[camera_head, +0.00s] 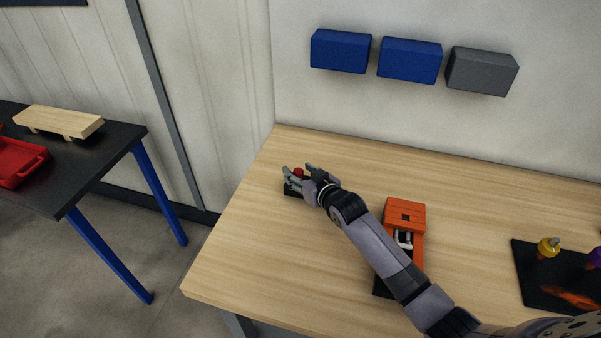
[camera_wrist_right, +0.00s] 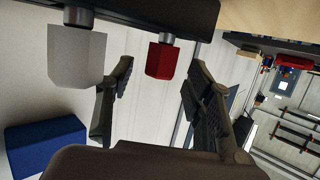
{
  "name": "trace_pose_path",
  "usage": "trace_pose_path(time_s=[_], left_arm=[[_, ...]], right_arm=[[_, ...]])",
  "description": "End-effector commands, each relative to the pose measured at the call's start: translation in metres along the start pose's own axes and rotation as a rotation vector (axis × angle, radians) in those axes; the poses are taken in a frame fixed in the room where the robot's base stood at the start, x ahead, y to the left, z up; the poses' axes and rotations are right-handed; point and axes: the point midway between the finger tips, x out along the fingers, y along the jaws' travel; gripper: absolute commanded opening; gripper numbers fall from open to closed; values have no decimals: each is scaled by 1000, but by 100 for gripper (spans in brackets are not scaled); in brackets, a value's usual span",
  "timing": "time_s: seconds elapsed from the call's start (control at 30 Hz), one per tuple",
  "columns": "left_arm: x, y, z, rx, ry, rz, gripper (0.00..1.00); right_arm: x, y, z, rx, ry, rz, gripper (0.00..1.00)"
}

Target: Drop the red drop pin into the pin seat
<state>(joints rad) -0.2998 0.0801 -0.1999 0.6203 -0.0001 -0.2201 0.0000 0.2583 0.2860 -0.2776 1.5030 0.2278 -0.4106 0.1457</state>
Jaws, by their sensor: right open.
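The red drop pin (camera_wrist_right: 166,60) has a blocky red head on a metal shank at a dark holder (camera_wrist_right: 140,10). In the head view the red head (camera_head: 298,172) shows between the fingers of my right gripper (camera_head: 301,175). In the wrist view my right gripper (camera_wrist_right: 161,80) is open, its two fingers on either side of the red head with gaps visible. A light grey pin (camera_wrist_right: 75,55) stands beside the red one, outside the fingers. An orange fixture (camera_head: 405,207) with a dark square opening, possibly the pin seat, stands under my right forearm, partly hidden. My left gripper is not in view.
The wooden table (camera_head: 250,250) is clear on its left and front. A black tray (camera_head: 530,285) with a yellow-topped piece (camera_head: 548,247) lies at right. Blue boxes (camera_head: 340,51) and a grey one hang on the wall. A black side table (camera_head: 75,165) holds a red bin (camera_head: 20,165).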

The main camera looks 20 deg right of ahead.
Motion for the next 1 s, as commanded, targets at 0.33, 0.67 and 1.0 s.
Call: trace_pose_path(time_s=[0.33,0.67,1.0], left_arm=[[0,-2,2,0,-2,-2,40],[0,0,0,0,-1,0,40],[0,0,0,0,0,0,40]], right_arm=[[-10,0,2,0,-2,0,48],[-73,0,2,-1,-2,0,48],[-118,0,1,0,-1,0,48]])
